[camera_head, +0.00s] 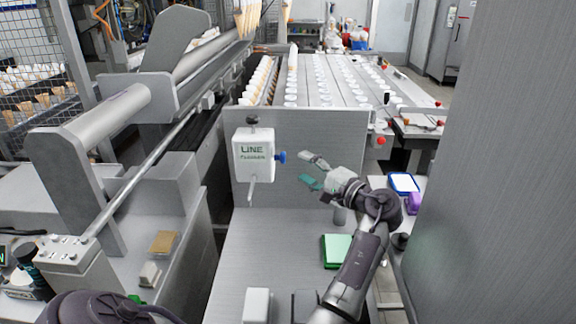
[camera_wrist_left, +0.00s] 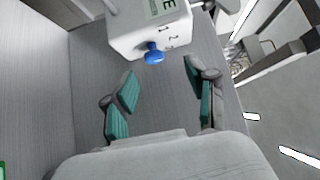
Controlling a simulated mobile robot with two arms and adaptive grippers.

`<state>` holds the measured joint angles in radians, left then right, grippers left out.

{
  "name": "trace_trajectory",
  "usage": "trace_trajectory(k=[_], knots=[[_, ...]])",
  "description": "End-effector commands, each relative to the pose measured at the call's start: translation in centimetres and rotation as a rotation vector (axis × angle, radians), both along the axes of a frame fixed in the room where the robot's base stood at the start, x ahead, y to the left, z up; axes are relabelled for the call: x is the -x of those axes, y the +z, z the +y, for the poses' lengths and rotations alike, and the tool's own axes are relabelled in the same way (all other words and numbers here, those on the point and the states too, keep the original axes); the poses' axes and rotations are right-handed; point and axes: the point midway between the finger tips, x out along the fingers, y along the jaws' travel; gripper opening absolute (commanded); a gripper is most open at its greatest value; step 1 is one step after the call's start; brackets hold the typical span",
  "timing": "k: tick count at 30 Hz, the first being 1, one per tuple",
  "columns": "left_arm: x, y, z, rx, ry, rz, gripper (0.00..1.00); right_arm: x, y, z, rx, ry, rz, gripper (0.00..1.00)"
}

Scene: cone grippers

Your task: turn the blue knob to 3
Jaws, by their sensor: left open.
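The blue knob (camera_head: 281,157) sticks out of the right side of a white box (camera_head: 253,165) with LINE lettering, fixed to a grey panel. In the left wrist view the knob (camera_wrist_left: 154,54) shows beside small black numbers, seemingly 1, 2 and 3, on the box face (camera_wrist_left: 125,38). Which number the knob points to cannot be told. My left gripper (camera_head: 307,168) is open, just right of the knob and apart from it. In the wrist view its teal-padded fingers (camera_wrist_left: 160,78) spread with nothing between them, the knob beyond the gap. My right gripper is not seen.
A lever (camera_head: 251,190) hangs below the box. A conveyor with rows of white cups (camera_head: 320,85) lies behind the panel. A green pad (camera_head: 337,251) and a white block (camera_head: 256,305) sit on the grey surface below. A large grey wall (camera_head: 500,180) stands at right.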

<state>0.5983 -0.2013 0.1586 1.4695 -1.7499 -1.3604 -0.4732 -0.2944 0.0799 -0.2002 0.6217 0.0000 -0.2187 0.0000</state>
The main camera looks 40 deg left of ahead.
Motion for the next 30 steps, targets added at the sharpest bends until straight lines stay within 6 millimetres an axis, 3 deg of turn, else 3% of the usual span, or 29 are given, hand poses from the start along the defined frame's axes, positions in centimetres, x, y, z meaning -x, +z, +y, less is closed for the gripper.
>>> trace_trajectory(k=[4,18,30], knots=[[0.0,-1.1,0.3,-0.001,0.001,0.000,0.57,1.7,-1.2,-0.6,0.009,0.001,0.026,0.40],[-0.6,-0.9,6.6,0.000,0.001,0.002,0.57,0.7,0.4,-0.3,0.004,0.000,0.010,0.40],[-0.6,-1.1,7.5,0.000,-0.001,0.001,0.55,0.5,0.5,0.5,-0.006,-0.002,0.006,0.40]])
